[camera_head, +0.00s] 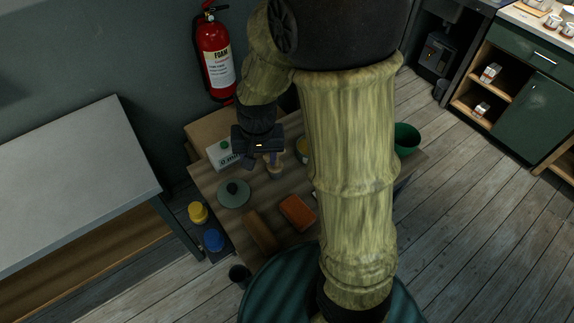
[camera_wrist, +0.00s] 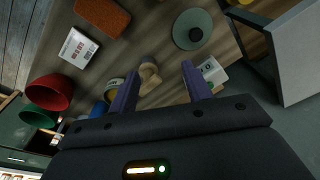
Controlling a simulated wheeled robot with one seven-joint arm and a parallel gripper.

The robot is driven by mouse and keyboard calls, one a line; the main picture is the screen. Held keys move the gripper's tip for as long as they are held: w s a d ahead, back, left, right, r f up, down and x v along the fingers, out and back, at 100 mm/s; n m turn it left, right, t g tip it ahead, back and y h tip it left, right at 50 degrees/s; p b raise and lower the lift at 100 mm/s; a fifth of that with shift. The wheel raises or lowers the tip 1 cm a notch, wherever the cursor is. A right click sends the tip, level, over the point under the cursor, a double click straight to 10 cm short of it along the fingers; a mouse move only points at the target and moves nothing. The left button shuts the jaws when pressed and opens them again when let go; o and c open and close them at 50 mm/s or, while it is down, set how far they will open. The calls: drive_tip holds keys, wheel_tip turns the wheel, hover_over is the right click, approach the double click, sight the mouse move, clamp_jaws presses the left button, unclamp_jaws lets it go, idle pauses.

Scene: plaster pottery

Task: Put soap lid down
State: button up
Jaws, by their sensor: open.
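The soap lid appears to be the round grey-green disc (camera_head: 233,194) with a dark knob. It lies knob up on the wooden table (camera_head: 215,180). The lid also shows at the top of the wrist view (camera_wrist: 192,30). My gripper (camera_head: 263,161) is above the table, behind and to the right of the lid in the head view, and apart from it. In the wrist view my gripper (camera_wrist: 160,71) has its two fingers spread, with nothing held between them. A small wooden tool (camera_wrist: 149,76) shows beyond the fingers, partly hidden by the left one.
A white box (camera_head: 222,156) stands behind the lid. An orange block (camera_head: 297,212) and a brown block (camera_head: 260,232) lie in front. A green bowl (camera_head: 406,138) is at right. My arm hides the table's middle right.

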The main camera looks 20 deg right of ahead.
drive_tip(key=s+d+r+n+t, duration=0.1)
drive_tip(key=s+d+r+n, duration=0.1)
drive_tip(key=s+d, duration=0.3)
drive_tip(key=shift+s+d+r+n, duration=0.25)
drive_tip(key=shift+s+n, duration=0.15)
drive_tip(key=shift+s, duration=0.65)
